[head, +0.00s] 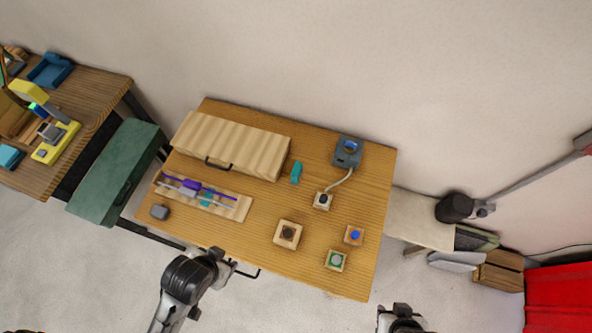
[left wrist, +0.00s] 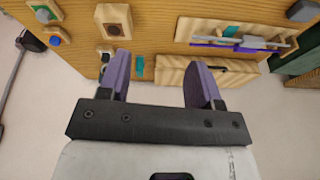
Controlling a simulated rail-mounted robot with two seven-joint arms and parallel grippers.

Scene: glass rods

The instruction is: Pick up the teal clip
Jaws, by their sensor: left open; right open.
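A small teal clip (head: 296,172) lies on the wooden table, just right of the long wooden box. It also shows in the left wrist view (left wrist: 137,67), between my left fingers in the picture but farther off. A second teal piece (head: 205,199) is on the rod board, with the rods. My left gripper (head: 224,262) is at the table's front edge, empty and apart from the clip. Its purple fingers (left wrist: 160,62) are spread open in the left wrist view. My right gripper (head: 400,311) is at the bottom, off the table's front right, open and away from the clip.
The wooden box (head: 232,145) with a black handle stands left of the clip. A grey device (head: 347,151) with a cable to a small block (head: 323,201) is on its right. A block with a dark knob (head: 288,234) stands in front. The table between is clear.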

